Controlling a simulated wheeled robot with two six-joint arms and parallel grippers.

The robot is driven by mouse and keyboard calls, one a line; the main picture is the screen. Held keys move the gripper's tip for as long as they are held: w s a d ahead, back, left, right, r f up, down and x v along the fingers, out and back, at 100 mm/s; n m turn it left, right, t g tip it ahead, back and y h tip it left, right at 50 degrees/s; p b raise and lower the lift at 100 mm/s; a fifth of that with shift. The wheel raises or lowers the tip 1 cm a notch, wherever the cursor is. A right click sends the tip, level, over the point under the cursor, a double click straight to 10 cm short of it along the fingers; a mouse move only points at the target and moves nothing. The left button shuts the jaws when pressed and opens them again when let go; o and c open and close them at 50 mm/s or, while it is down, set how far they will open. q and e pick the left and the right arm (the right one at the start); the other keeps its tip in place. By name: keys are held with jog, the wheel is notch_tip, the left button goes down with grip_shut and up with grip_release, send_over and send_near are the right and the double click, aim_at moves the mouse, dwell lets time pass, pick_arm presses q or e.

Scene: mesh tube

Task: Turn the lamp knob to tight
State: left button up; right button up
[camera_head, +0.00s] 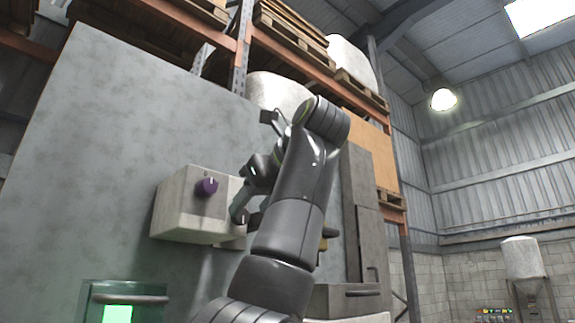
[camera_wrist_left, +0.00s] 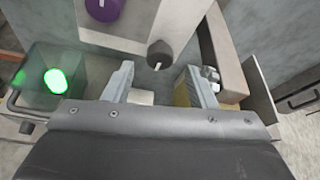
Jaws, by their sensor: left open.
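A pale box (camera_head: 185,222) on the grey wall panel carries a purple knob (camera_head: 206,187) with a light pointer mark. In the left wrist view, the purple knob (camera_wrist_left: 103,9) is cut by the top edge. A dark grey knob (camera_wrist_left: 160,53) with a white mark sits beside it, on the same box (camera_wrist_left: 133,45). I cannot tell which knob is the lamp's. My left gripper (camera_head: 246,190) is at the box's right side; my arm hides part of it. In the left wrist view, the open gripper (camera_wrist_left: 158,70) has the dark knob just beyond, between its fingertips, apparently untouched. My right gripper is out of view.
A handled box with a lit green panel (camera_head: 118,313) is below left; its green light (camera_wrist_left: 57,80) also shows in the left wrist view. Grey cabinets (camera_head: 370,240) stand right of my arm. Pallet racking (camera_head: 300,45) rises above. Bare wall panel (camera_head: 100,130) lies left.

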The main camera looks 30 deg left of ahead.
pick_arm(q)
jog(key=p+v, duration=0.1)
jog(key=v, duration=1.3)
jog(key=shift+s+d+p, duration=0.2)
jog(key=shift+d+p, duration=0.1)
jog(key=shift+p, duration=0.1)
jog(key=shift+r, duration=0.1)
